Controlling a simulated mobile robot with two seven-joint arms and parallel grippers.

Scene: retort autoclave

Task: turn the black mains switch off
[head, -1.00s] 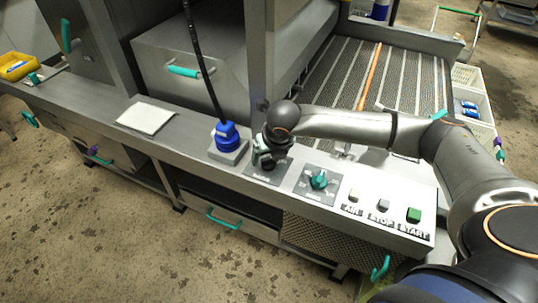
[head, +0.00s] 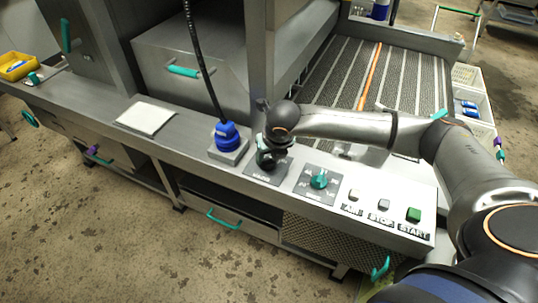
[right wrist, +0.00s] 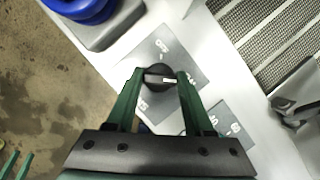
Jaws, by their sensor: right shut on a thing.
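The black mains switch (right wrist: 160,77) is a round knob with a white mark, on a dark grey plate (right wrist: 163,55) with white lettering too small to read surely. In the right wrist view its white mark points to the right. My right gripper (head: 268,164) reaches down over the plate in the head view and mostly hides the knob. In the right wrist view its two green fingers are shut on the knob, one on each side.
A blue plug (head: 226,134) with a black cable stands left of the switch. To its right are a green rotary knob (head: 319,180), two small buttons and a green START button (head: 414,214). A white sheet (head: 146,118) lies farther left on the panel.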

